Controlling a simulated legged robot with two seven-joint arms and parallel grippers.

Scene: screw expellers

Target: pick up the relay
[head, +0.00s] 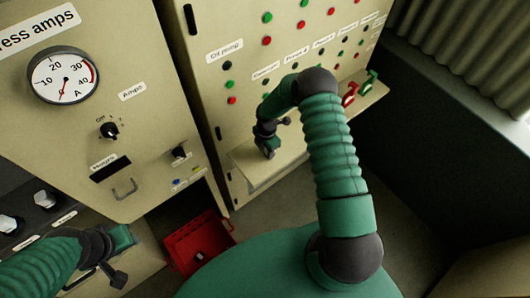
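I cannot make out the relay for certain. A small grey-and-dark object (199,257) lies in a red crate (219,241) on the floor, too small to identify. My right gripper (274,138) is dark and hangs over the beige ledge of the right cabinet, well above and right of the crate. Its fingers are small and dark, and I see nothing clearly between them. My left gripper (104,276) is at the lower left, over the beige desk top, left of the crate. Its finger gap is unclear.
The left cabinet has an amps gauge (63,76), a black knob (109,130) and a metal handle (125,188). The ledge (276,168) holds a red item (349,95) and a green item (369,82) at its far end. Dark floor lies right of my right arm.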

